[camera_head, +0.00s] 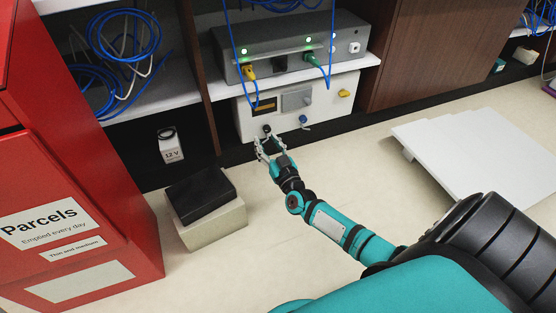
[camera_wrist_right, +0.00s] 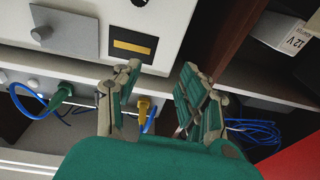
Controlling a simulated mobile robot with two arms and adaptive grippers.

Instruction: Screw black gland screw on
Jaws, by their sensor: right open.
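A white box (camera_head: 290,112) is mounted under the grey device's shelf; its lower face also shows in the wrist view (camera_wrist_right: 170,25). A small black gland screw (camera_head: 267,129) sits at the box's lower left edge. A small dark round part at the top edge of the wrist view (camera_wrist_right: 139,2) looks like the same screw. My right gripper (camera_head: 268,146) is open and empty just below the black screw, with its fingers pointing up towards the box. Its spread fingers also show in the wrist view (camera_wrist_right: 160,78). Whether they touch the screw cannot be told. My left gripper is out of view.
A blue gland (camera_head: 303,119) and a yellow one (camera_head: 344,93) are on the same box. The grey device (camera_head: 295,45) above has cables plugged in. A black box (camera_head: 200,193) lies on a pale block. A red parcels cabinet (camera_head: 75,170) stands left; white panels (camera_head: 480,150) lie right.

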